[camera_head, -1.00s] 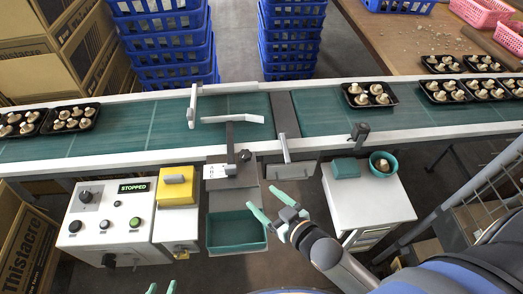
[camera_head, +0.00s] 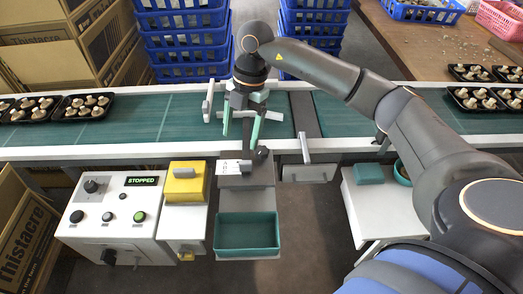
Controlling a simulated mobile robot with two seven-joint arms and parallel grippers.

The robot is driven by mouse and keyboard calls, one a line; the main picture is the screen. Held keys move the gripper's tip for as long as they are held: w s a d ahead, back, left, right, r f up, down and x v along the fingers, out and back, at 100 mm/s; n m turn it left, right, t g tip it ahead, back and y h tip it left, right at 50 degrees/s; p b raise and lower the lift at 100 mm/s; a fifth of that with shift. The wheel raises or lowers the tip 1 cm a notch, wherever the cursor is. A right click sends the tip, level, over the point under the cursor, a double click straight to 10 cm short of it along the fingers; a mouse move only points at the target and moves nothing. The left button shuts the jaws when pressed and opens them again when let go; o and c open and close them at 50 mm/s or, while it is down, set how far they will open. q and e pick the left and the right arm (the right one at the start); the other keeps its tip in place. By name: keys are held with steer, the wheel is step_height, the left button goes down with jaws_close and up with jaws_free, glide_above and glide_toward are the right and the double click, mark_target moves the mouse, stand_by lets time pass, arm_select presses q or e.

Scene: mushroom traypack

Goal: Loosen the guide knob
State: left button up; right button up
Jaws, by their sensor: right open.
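The guide knob (camera_head: 262,154) is a small black knob on the grey guide bracket (camera_head: 233,168) at the belt's front edge. My right gripper (camera_head: 240,137) points down over the front rail just above the bracket. Its green fingers are apart with nothing seen between them. The knob is close to the right fingertip, slightly below and to its right; I cannot tell whether they touch. My left gripper is not in view.
The green conveyor belt (camera_head: 150,120) carries mushroom trays (camera_head: 83,107) at the left. A control box (camera_head: 118,215) reads STOPPED. An empty green bin (camera_head: 247,232) sits below the bracket. Blue crates (camera_head: 187,45) stand behind. My right arm covers the belt's right part.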

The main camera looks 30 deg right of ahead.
step_height(320, 180, up, 2)
steer(key=m+h, duration=0.2)
glide_above(261, 150)
steer(key=shift+h, duration=0.3)
step_height(261, 150, down, 12)
steer(key=shift+r, duration=0.1)
jaws_close()
